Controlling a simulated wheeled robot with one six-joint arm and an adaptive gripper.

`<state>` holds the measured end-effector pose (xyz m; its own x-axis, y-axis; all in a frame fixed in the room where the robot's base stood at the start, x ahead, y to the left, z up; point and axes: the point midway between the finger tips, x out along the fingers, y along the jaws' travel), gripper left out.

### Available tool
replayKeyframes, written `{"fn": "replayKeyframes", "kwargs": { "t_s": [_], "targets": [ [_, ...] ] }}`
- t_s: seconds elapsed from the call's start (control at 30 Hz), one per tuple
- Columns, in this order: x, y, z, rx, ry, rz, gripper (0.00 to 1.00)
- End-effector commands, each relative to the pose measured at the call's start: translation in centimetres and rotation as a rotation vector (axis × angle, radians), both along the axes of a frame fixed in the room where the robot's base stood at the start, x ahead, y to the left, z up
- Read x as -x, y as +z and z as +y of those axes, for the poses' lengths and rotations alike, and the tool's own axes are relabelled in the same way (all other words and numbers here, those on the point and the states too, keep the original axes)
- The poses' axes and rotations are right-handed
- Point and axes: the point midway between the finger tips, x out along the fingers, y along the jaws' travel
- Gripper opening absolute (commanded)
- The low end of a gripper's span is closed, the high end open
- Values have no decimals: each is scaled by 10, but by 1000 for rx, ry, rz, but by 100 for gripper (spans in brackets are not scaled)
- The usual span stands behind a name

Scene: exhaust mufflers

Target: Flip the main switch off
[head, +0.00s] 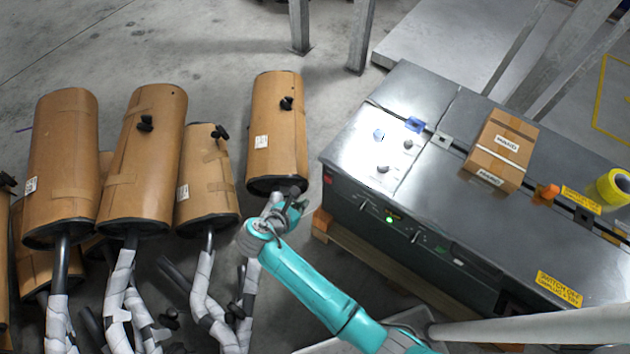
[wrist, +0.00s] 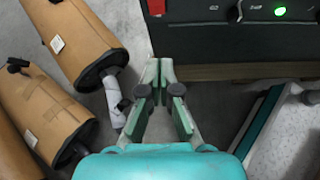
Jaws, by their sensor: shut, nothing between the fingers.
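The dark front panel of the metal-topped machine (head: 440,255) carries a small red part (head: 328,180) at its left end, possibly the main switch. Only the red part's lower portion (wrist: 157,7) shows at the top of the wrist view. To its right are a dark knob (wrist: 236,13) and a lit green lamp (head: 389,219), which also shows in the wrist view (wrist: 279,11). My gripper (head: 292,203) is shut and empty, to the left of the panel and apart from it. In the wrist view its fingertips (wrist: 160,66) point toward the panel's lower left.
Several cardboard-wrapped mufflers (head: 145,160) stand on the left; one (head: 277,130) is just behind my gripper. A wooden pallet (head: 350,250) lies under the machine. A cardboard box (head: 500,150) and yellow tape (head: 613,187) sit on the machine top.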

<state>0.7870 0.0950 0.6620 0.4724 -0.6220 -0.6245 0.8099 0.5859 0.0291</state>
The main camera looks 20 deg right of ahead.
Motion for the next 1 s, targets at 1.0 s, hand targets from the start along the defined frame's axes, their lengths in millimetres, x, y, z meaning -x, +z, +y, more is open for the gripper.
{"fn": "replayKeyframes", "kwargs": {
  "t_s": [1.0],
  "targets": [
    [-38,-39,-44,27,-2,19,0]
  ]
}}
